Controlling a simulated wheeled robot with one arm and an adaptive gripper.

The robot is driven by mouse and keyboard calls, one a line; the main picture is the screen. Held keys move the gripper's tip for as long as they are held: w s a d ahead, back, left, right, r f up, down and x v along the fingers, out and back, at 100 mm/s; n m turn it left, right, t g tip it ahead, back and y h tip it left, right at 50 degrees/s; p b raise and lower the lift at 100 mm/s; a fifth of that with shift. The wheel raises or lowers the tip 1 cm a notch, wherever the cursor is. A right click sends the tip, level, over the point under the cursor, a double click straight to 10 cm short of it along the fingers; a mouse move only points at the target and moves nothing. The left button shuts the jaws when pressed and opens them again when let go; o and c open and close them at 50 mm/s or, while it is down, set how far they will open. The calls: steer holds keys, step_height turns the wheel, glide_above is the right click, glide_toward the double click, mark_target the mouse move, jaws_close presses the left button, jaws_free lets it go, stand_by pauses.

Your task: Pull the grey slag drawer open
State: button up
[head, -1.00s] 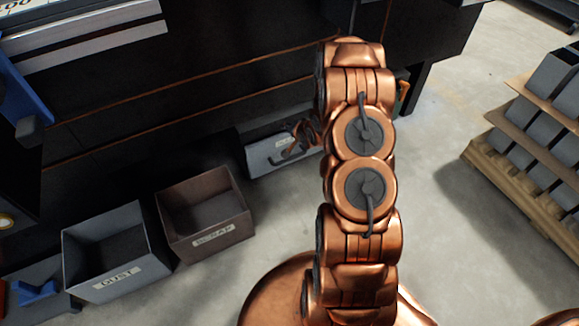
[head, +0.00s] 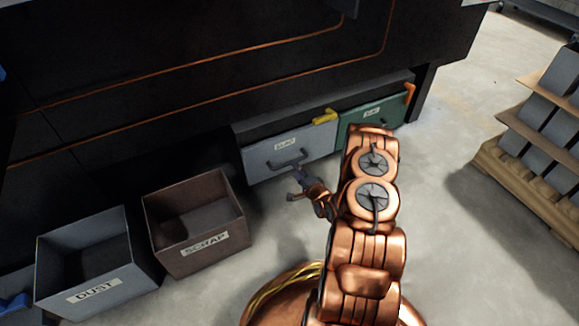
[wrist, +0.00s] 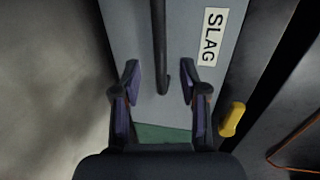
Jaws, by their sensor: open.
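The grey slag drawer (head: 312,146) sits low in the dark machine, with a white label and a dark bar handle (head: 287,162). Its front looks level with the green drawer beside it. My gripper (head: 293,187) is open just in front of and below the handle in the head view. In the wrist view, the handle (wrist: 159,50) runs down between the two spread fingers of my gripper (wrist: 160,76), with its end near fingertip level. The fingers look apart from it. The SLAG label (wrist: 210,36) is at the upper right there.
A green drawer (head: 365,122) with an orange latch (head: 409,93) adjoins on the right. A yellow latch (head: 325,117) sits at the slag drawer's top right corner. DUST (head: 92,288) and SCRAP (head: 205,243) bins stand left. Open floor lies right, before a pallet rack (head: 520,190).

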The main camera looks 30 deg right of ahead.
mark_target(290, 164)
steer(key=shift+b+x, duration=1.3)
steer(key=shift+x, duration=2.25)
steer(key=shift+c, duration=0.3)
jaws_close()
